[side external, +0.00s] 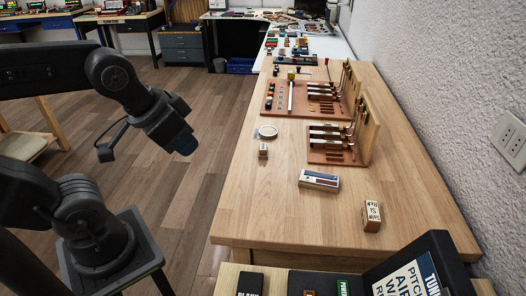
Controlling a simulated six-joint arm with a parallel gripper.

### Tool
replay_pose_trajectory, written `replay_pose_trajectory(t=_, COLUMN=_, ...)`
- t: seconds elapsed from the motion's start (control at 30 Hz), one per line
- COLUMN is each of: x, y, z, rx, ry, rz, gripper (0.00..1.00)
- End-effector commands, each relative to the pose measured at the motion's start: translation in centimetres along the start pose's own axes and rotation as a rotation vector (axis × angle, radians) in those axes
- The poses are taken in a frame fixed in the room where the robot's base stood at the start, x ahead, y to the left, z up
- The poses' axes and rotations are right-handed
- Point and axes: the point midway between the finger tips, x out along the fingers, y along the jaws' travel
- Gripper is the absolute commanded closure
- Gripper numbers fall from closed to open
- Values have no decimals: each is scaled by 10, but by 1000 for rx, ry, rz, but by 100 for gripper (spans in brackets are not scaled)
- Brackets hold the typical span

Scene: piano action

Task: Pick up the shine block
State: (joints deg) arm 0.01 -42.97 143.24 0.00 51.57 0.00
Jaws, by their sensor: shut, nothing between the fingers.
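A small wooden block (371,215) with dark lettering on its pale faces stands near the front right of the wooden table. The lettering is too small to read surely, so I cannot tell whether it is the shine block. A smaller wooden block (263,150) with a pale top stands near the table's left edge, just in front of a round dish. My gripper (186,146) hangs left of the table, over the floor, well apart from both blocks. It is shut and empty; its fingertips are small and dark in this view.
A white, blue and brown box (319,180) lies between the blocks. The round dish (267,131) sits behind the smaller block. Piano action models (335,145) stand at the right near the wall. Dark labelled boxes (425,272) line the front. The table's front left is clear.

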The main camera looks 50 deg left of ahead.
Motion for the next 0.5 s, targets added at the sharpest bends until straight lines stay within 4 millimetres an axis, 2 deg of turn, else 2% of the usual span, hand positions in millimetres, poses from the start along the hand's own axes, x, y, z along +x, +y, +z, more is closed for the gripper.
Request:
replay_pose_trajectory(t=0.13, x=0, y=0, z=0, rx=0, ry=0, rz=0, gripper=100)
replay_pose_trajectory(t=0.5, x=0, y=0, z=0, rx=0, ry=0, rz=0, gripper=65)
